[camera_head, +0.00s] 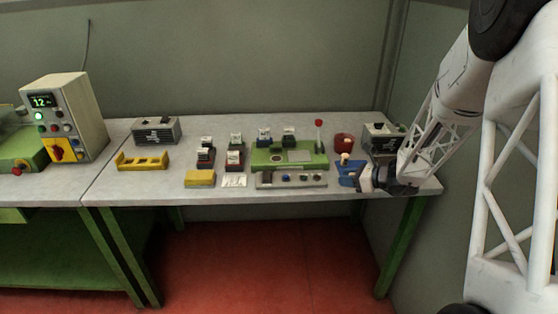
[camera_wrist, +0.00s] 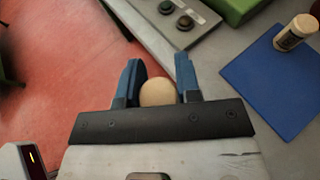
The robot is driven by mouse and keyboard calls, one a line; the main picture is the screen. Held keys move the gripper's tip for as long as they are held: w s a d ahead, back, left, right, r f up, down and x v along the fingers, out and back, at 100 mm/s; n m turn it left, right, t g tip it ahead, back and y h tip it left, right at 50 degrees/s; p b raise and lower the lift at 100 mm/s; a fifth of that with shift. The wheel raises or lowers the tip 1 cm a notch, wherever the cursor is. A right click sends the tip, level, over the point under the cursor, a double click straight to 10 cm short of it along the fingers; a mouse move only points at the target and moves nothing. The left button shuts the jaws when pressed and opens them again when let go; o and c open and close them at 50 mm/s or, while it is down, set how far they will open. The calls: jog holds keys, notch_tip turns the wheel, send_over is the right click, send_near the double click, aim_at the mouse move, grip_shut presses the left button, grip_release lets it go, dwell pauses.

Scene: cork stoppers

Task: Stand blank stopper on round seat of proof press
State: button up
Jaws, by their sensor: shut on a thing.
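My gripper (camera_wrist: 159,66) is shut on a pale round stopper (camera_wrist: 158,93), which sits between its two blue fingers. Its visible end looks plain; its far part is hidden. In the head view my gripper (camera_head: 366,178) is near the table's front right edge, beside a blue mat (camera_head: 352,180). Another cork stopper (camera_wrist: 297,31) with dark marks on its side stands on the mat. The green proof press (camera_head: 262,160) is left of my gripper, with a dark-ringed round seat (camera_head: 276,159), a pale square plate (camera_head: 301,156) and a red-knobbed lever (camera_head: 319,123). The seat looks empty.
A grey button panel (camera_head: 292,181) lies in front of the press. A red round pot (camera_head: 344,142) and a grey bin (camera_head: 383,131) stand behind the mat. Several small stamp-like blocks, a yellow block (camera_head: 200,178) and a yellow rack (camera_head: 142,162) are farther left.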

jog(key=w+a+r+n+g+y, duration=0.1)
jog(key=w+a+n+g, duration=0.1)
jog(key=a, duration=0.8)
jog(key=w+a+r+n+g+y, duration=0.1)
jog(key=a+n+g, duration=0.3)
jog(key=a, duration=0.7)
jog(key=shift+w+a+r+g, duration=0.25)
jog(key=shift+w+r+g, duration=0.05)
jog(key=shift+w+r, duration=0.3)
jog(key=shift+w, duration=0.1)
send_over(272, 159)
jog(key=shift+w+f, duration=0.15)
jog(key=shift+f, duration=0.65)
jog(key=shift+f, duration=0.1)
jog(key=shift+f, duration=1.65)
jog(key=shift+f, duration=0.15)
jog(key=o, duration=0.6)
